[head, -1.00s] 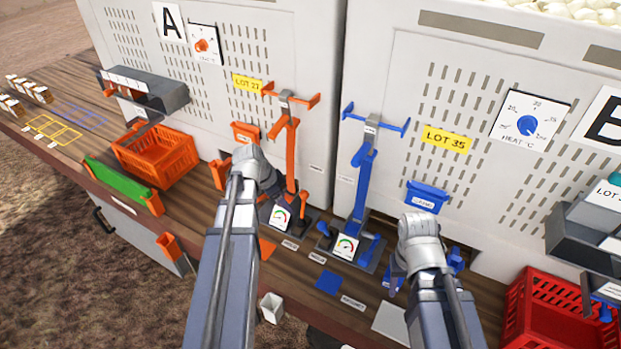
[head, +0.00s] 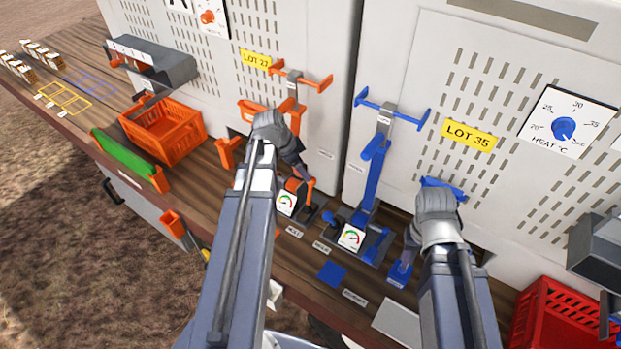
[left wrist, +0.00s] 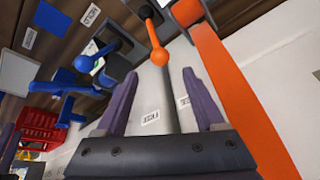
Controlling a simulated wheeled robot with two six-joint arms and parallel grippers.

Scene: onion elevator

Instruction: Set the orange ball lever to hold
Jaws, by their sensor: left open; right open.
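My left gripper (left wrist: 160,80) is open with nothing clamped. A dial gauge (head: 286,203) sits on the base. My right gripper (head: 407,250) is open, beside a small blue part; its fingertips are partly hidden.
A similar blue stand (head: 370,175) with its own gauge (head: 351,237) stands right of the orange one. An orange crate (head: 165,135) is at left and a red crate (head: 560,318) at lower right. Cabinet walls (head: 345,60) rise close behind.

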